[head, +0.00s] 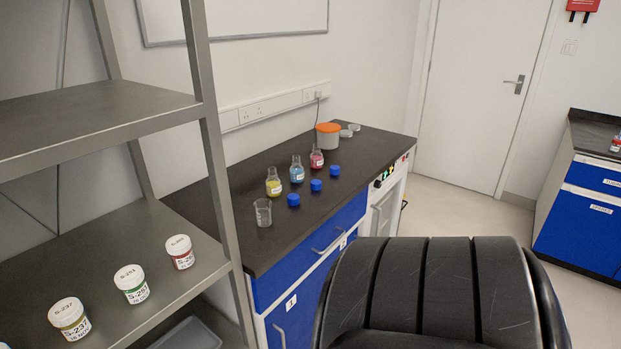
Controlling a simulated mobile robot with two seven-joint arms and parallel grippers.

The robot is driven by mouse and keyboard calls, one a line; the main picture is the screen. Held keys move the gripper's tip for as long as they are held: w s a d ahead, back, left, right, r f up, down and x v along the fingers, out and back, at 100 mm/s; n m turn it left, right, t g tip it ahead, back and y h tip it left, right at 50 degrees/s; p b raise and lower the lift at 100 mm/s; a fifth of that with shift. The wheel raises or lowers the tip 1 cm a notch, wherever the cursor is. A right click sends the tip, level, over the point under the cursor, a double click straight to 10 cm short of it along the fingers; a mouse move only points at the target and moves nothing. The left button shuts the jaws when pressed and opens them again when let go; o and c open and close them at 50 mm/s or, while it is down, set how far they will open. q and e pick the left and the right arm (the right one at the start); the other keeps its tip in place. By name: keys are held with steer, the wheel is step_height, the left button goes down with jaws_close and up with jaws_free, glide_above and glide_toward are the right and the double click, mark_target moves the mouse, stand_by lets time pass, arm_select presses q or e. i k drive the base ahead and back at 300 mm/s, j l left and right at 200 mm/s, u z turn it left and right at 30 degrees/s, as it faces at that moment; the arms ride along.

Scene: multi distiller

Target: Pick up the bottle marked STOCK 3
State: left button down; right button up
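No label reading STOCK 3 is legible in the head view. On the dark bench stand three small labelled flasks with yellow (273,186), blue (297,173) and red (317,160) contents; their labels are too small to read. A red labelled bottle (616,144) is partly cut off on the far right bench. Neither of my grippers is in view.
Three blue caps (316,185) and an empty beaker (263,213) sit near the flasks. An orange-lidded grey pot (328,136) stands behind them. A metal rack (110,105) blocks the left. A large black ribbed shape (440,295), seemingly a chair back, fills the front. Floor (465,195) is clear before the door.

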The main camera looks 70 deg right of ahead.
mark_target(273, 184)
steer(key=z, duration=2)
steer(key=i+l+u, duration=0.1)
steer(key=i+l, duration=0.4)
steer(key=i+l+u, duration=0.15)
steer(key=i+l, duration=0.3)
steer(key=l, duration=0.25)
